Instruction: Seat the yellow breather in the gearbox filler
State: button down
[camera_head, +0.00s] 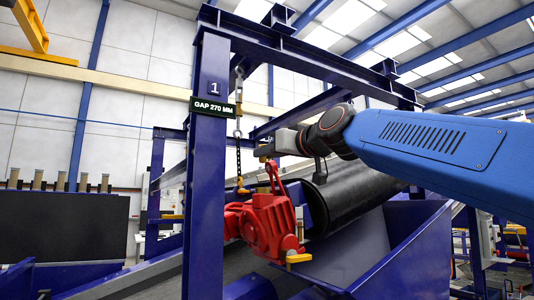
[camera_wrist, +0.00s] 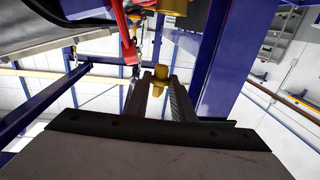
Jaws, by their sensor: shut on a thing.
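The yellow breather (camera_wrist: 160,75) is pinched between the two fingertips of my gripper (camera_wrist: 162,92) in the wrist view. In the head view my gripper (camera_head: 267,150) reaches in from the right and sits above the red gearbox (camera_head: 268,225), apart from it. The breather is too small there to make out clearly. In the wrist view a yellow-brass fitting (camera_wrist: 172,6) shows at the top edge, beside a red part (camera_wrist: 125,30); I cannot tell whether it is the filler. A yellow piece (camera_head: 298,258) sticks out low on the gearbox.
A chain (camera_head: 238,125) hangs from the blue frame just left of my gripper. A blue post (camera_head: 206,170) with a "GAP 270 MM" sign (camera_head: 215,107) stands further left. A black drum (camera_head: 350,190) lies behind the gearbox, with a blue chute (camera_head: 400,255) to the right.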

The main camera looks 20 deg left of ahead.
jog(key=shift+f, duration=2.8)
jog(key=shift+f, duration=1.3)
jog(key=c, duration=1.4)
grip_release()
jog(key=shift+c, duration=0.2)
jog(key=v, duration=1.7)
jog(key=shift+s, duration=0.2)
jog(key=shift+d, duration=0.15)
